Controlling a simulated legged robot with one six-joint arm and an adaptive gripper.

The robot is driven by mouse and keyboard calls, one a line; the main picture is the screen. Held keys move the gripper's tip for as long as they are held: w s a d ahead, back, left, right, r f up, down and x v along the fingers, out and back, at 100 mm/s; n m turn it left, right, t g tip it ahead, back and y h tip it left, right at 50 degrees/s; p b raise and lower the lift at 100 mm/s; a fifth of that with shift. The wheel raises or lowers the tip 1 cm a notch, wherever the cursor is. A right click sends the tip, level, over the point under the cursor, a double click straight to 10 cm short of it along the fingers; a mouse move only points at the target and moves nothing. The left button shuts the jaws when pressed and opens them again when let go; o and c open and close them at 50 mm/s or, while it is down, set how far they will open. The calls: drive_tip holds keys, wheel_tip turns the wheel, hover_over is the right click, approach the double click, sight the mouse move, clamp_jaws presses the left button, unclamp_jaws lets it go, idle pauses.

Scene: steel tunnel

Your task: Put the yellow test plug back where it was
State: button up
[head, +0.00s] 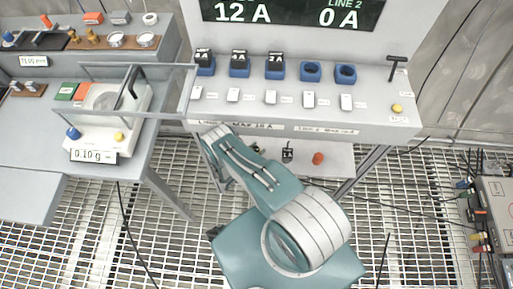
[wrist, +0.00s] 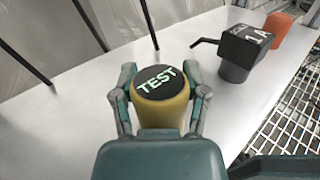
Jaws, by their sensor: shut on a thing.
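The yellow test plug (wrist: 160,110) has a black top marked TEST and stands upright between the fingers of my gripper (wrist: 159,80) in the wrist view. My gripper is shut on its sides. The white lower shelf (wrist: 60,125) is behind and around it; I cannot tell whether the plug touches the shelf. In the head view my arm reaches to the lower shelf (head: 335,165), and the panel's front edge hides my gripper and the plug.
A black plug marked 1 A (wrist: 238,65) and an orange piece (wrist: 278,28) stand to the right on the shelf. Above, the panel (head: 375,105) holds three black plugs in blue sockets and two empty blue sockets (head: 310,71). A balance (head: 108,125) stands left.

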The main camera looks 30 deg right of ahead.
drive_tip(key=o, duration=1.3)
drive_tip(key=shift+f, duration=0.1)
drive_tip(key=shift+d, duration=0.1)
drive_tip(key=shift+a, duration=0.2)
drive_tip(key=v, duration=1.1)
drive_tip(key=shift+s+a, duration=0.15)
drive_tip(key=shift+a, duration=0.25)
